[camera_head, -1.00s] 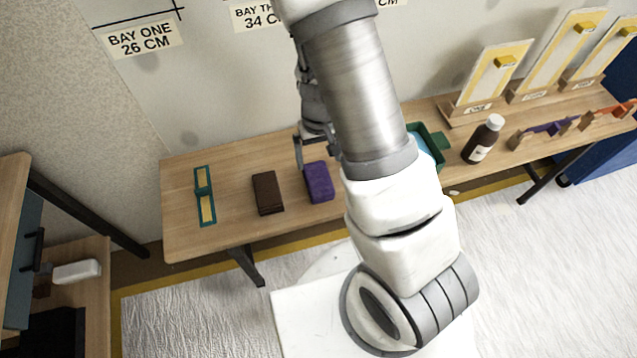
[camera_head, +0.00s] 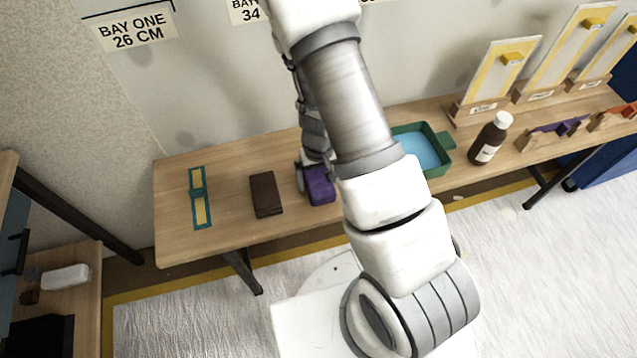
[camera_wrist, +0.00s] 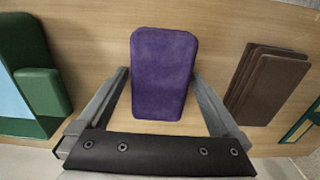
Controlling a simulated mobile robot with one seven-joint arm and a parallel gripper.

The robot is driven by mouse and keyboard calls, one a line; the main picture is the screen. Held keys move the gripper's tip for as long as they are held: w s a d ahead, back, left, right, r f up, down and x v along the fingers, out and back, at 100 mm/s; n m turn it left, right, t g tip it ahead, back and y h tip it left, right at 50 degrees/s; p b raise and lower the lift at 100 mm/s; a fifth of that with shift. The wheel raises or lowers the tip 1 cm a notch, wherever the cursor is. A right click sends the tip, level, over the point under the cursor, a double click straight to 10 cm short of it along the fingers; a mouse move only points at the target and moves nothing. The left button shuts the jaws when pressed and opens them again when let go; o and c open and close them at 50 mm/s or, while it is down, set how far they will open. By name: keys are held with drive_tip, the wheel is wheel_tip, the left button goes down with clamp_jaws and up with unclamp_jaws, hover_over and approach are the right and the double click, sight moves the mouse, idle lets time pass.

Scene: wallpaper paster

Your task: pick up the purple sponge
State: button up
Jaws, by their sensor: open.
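The purple sponge (camera_head: 320,186) lies on the wooden table, between a brown block and a green tray. It also shows in the wrist view (camera_wrist: 163,75), upright in the picture between my two fingers. My gripper (camera_wrist: 162,80) is open, with one finger on each side of the sponge.
The brown block (camera_head: 266,194) lies left of the sponge, and the green tray (camera_head: 445,150) with blue inside stands to the right. A teal and yellow tool (camera_head: 200,197) lies at the far left. A brown bottle (camera_head: 488,142) stands further right.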

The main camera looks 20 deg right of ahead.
sight(318, 178)
drive_tip(key=c, duration=1.2)
drive_tip(key=shift+o, duration=0.2)
drive_tip(key=shift+r, duration=0.1)
drive_tip(key=shift+r+p, duration=0.35)
drive_tip(key=shift+r, duration=0.25)
wheel_tip(318, 178, up, 3)
drive_tip(key=shift+f+p, duration=0.1)
drive_tip(key=shift+p, duration=0.6)
drive_tip(key=s+d+r, duration=0.7)
drive_tip(key=d, duration=0.2)
drive_tip(key=shift+d+p, duration=0.2)
drive_tip(key=shift+p, duration=0.25)
